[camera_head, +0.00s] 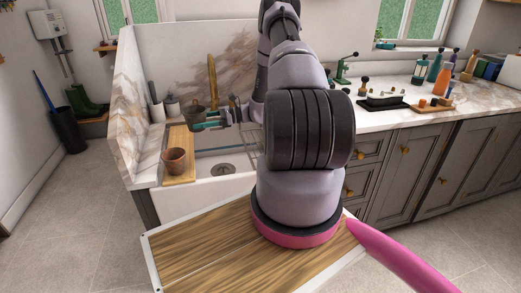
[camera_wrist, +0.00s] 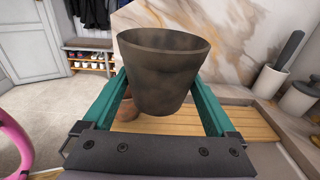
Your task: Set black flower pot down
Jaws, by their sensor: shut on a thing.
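The black flower pot (camera_wrist: 163,72) is dark, mottled and roughly upright. In the wrist view it sits between the two teal fingers of my gripper (camera_wrist: 160,98), which is shut on it. In the head view the pot (camera_head: 194,114) is small, and my gripper (camera_head: 208,121) reaches it from the right. The pot appears held above the far part of a wooden board beside the sink. The gap between its base and the board is hard to judge. Part of its lower side is hidden by my gripper.
A terracotta pot (camera_head: 174,161) stands on the near end of the wooden board (camera_head: 183,141); the wrist view shows it partly behind a finger. Grey-white cylinders (camera_head: 171,106) stand behind the board on the left. The white sink (camera_head: 222,158) lies to the right, with a marble backsplash behind.

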